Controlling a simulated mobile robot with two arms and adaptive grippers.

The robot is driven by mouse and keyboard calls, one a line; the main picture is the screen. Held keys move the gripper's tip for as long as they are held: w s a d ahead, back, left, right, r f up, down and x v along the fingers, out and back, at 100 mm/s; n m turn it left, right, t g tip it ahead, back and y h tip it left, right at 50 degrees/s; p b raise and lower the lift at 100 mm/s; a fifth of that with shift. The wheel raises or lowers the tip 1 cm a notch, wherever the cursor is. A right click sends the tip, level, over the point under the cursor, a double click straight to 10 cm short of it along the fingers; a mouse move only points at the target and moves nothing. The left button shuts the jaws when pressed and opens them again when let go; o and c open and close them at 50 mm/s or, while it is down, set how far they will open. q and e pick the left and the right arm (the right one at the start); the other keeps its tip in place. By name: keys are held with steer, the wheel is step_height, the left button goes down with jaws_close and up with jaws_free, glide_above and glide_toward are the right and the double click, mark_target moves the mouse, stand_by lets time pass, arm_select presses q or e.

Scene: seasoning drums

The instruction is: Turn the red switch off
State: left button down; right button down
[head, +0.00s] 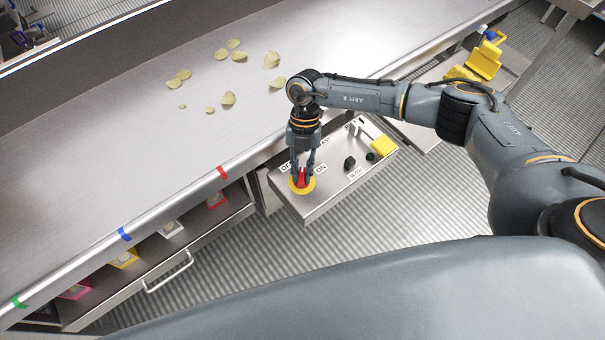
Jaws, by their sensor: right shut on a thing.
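The red switch (301,176) sits on a round yellow base on the left part of a metal control box (327,199). Labels beside it read "ON" on its right and a partly hidden word, starting with "O", on its left. My right gripper (302,180) points down over the switch, with its fingers shut on the red knob from both sides. The fingers hide part of the knob, so its exact angle is hard to tell. My left gripper is out of view.
The box also has dark knobs (349,163) and a yellow part (383,146). A long metal table (150,150) with scattered chips (228,98) lies behind and left. Below its edge are coloured containers (124,259) and a drawer handle (168,276). Ridged floor (400,205) is clear.

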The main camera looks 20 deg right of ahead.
steer(key=n+b, duration=0.1)
steer(key=n, duration=0.1)
steer(key=n+h+b, duration=0.1)
steer(key=b, duration=0.1)
steer(key=n+h+b, duration=0.1)
steer(key=n, duration=0.1)
steer(key=shift+w+a+f+n, duration=0.1)
steer(key=shift+a+f+n, duration=0.05)
steer(key=shift+f+n, duration=0.15)
steer(key=shift+r+n+h+b, duration=0.2)
steer(key=shift+n+h+b, duration=0.5)
steer(key=shift+n+b, duration=0.8)
steer(key=shift+r, duration=0.1)
steer(key=c, duration=1.3)
jaws_free()
steer(key=shift+a+r, duration=0.1)
steer(key=shift+r, duration=0.05)
steer(key=v, duration=1.1)
steer(key=shift+w+r, duration=0.15)
steer(key=shift+r, duration=0.1)
